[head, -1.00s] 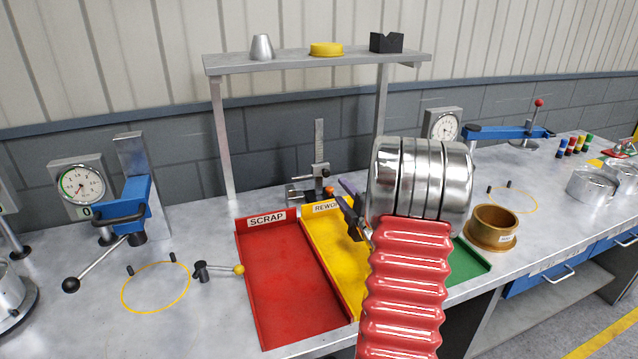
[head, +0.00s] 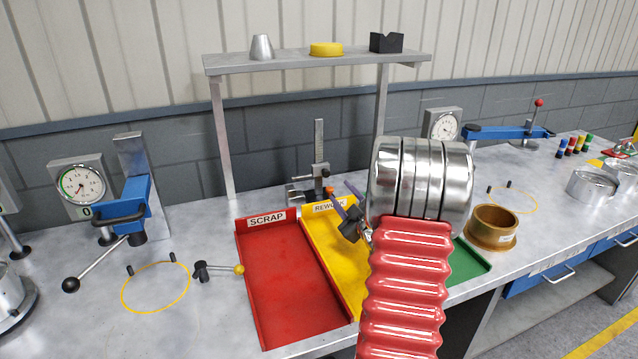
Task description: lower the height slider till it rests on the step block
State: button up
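The height gauge (head: 319,141) stands upright at the back of the bench, behind the yellow tray. Its slider (head: 320,170) sits low on the ruled column, with an orange knob (head: 329,189) beneath it at the right. A small grey metal piece (head: 295,196), perhaps the step block, is at the gauge's lower left; I cannot tell whether the slider touches it. My gripper (head: 341,194) is just right of the knob in the picture, its fingers apart and nothing seen between them. My arm hides part of the gripper's body.
The red SCRAP tray (head: 264,332) and yellow REWORK tray (head: 318,241) lie in front of the gauge. A shelf (head: 285,63) on posts spans above. A dial stand with blue arm (head: 135,200) is left; a bronze ring (head: 494,229) is right.

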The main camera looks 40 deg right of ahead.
aim_at(327, 173)
jog(key=w+d+m, duration=0.1)
jog(key=w+m, duration=0.2)
jog(key=w+d+m, duration=0.2)
jog(key=w+m, duration=0.1)
jog(key=w, duration=0.1)
jog(key=w+d+m, duration=0.2)
jog(key=w, duration=0.2)
jog(key=shift+w+d+r+m, duration=0.1)
jog(key=shift+w+d+m, duration=0.05)
jog(key=shift+m, duration=0.25)
jog(key=s+a+r, duration=0.2)
jog(key=s+a, duration=0.1)
jog(key=s, duration=0.3)
jog(key=s+a+r, duration=0.2)
jog(key=s, duration=0.5)
jog(key=w+a+r+g, duration=0.2)
jog(key=w+a, duration=0.1)
jog(key=a, duration=0.5)
jog(key=shift+w+r+g, duration=0.3)
jog(key=shift+r, duration=0.1)
dwell(0.7)
